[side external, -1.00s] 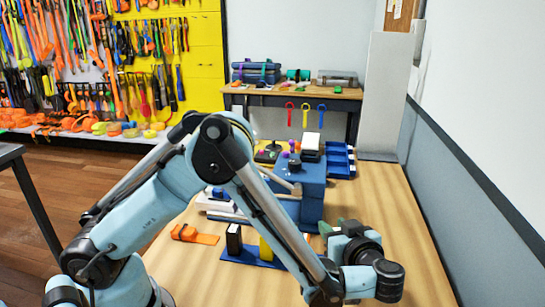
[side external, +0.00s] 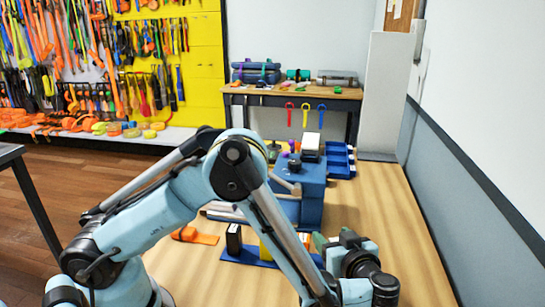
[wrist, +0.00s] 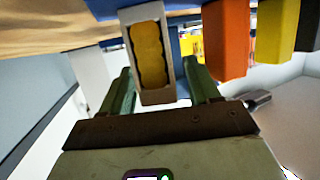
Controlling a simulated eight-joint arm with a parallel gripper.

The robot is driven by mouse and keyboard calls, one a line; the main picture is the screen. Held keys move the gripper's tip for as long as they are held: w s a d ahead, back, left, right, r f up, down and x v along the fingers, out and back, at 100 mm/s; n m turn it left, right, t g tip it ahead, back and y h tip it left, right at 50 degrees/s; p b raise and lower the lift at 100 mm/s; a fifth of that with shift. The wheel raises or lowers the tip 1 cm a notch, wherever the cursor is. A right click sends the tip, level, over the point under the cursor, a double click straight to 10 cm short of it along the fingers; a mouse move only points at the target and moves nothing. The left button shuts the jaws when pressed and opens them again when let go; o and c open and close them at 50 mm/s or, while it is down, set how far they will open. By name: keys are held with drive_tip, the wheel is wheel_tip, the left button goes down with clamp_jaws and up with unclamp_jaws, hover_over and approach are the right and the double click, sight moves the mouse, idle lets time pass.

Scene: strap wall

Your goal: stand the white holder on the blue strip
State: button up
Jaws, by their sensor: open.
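The white holder (wrist: 155,98), with a yellow pad-like insert, shows in the wrist view, which looks upside down. My gripper (wrist: 160,70) is open, with its green fingers on either side of the holder. The blue strip (wrist: 105,8) shows at the top of that view, by the holder's foot; I cannot tell whether the two touch. In the side view the strip (side external: 240,256) lies on the table behind my forearm, and my gripper (side external: 322,244) is at its right end. My arm hides much of the holder there.
In the wrist view, an orange block (wrist: 228,42), a yellow block (wrist: 274,30) and a black block (wrist: 309,25) stand in a row beside the holder. In the side view, an orange piece (side external: 195,236) lies left of the strip. The table's right side is clear.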

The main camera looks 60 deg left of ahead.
drive_tip(key=shift+d+r, duration=0.1)
drive_tip(key=shift+r, duration=0.05)
drive_tip(key=v, duration=1.2)
drive_tip(key=a+r+m+h, duration=0.2)
drive_tip(key=a+m+h, duration=0.1)
drive_tip(key=a, duration=0.2)
drive_tip(key=s+a+r+m+g+h, duration=0.1)
drive_tip(key=a+r+m+h, duration=0.1)
drive_tip(key=a+m+h, duration=0.1)
drive_tip(key=s+a+r+m+h, duration=0.1)
drive_tip(key=a+m+h, duration=0.2)
drive_tip(key=a, duration=0.3)
drive_tip(key=shift+s+a+r+m+g, duration=0.1)
drive_tip(key=shift+a+r+m+g, duration=0.2)
drive_tip(key=shift+r+m+g, duration=0.1)
drive_tip(key=s+a+m+t+h, duration=0.2)
drive_tip(key=s+m+t+h, duration=0.1)
drive_tip(key=s+h, duration=0.1)
drive_tip(key=shift+s+r+m, duration=0.25)
drive_tip(key=shift+s+m, duration=0.05)
drive_tip(key=shift+s, duration=0.6)
